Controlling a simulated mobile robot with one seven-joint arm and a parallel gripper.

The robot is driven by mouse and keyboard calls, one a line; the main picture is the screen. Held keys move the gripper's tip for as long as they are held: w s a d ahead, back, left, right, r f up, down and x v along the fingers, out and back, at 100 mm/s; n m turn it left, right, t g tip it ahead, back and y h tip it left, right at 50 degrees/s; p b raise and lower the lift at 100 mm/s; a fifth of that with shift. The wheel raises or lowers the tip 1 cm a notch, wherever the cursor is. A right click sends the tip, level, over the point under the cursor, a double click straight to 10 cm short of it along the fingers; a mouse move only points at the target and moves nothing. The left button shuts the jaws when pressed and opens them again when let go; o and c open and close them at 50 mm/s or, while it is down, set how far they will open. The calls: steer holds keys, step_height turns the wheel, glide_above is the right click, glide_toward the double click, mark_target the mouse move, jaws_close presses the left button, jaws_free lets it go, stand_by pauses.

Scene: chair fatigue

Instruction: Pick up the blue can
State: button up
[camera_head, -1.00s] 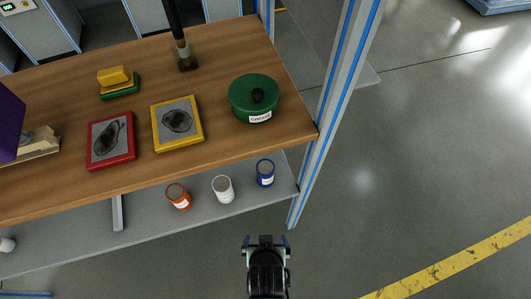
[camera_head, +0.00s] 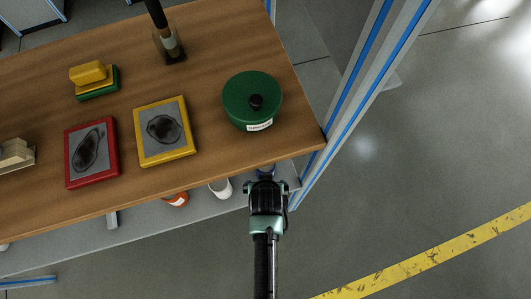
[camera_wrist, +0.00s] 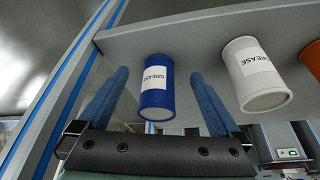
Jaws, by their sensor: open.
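The blue can (camera_wrist: 157,88) has a white label reading "GREASE" and stands on the lower grey shelf. In the wrist view it shows between the two blue fingers of my gripper (camera_wrist: 158,95), which is open, with a gap on each side of the can. In the head view my gripper (camera_head: 266,180) is at the shelf's front edge, near its right end. There it hides most of the blue can; only a bit of blue shows (camera_head: 266,172).
A white can (camera_wrist: 254,75) stands just beside the blue can, with an orange can (camera_wrist: 312,58) beyond it. The wooden tabletop (camera_head: 215,180) overhangs the shelf. A blue-and-grey post (camera_head: 350,105) rises at the right. A green pot (camera_head: 251,100) stands above on the tabletop.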

mark_target(265, 170)
steer(key=shift+w, duration=2.05)
steer(key=shift+b+x, duration=0.65)
steer(key=shift+x, duration=0.55)
steer(key=shift+w+f, duration=0.3)
jaws_close()
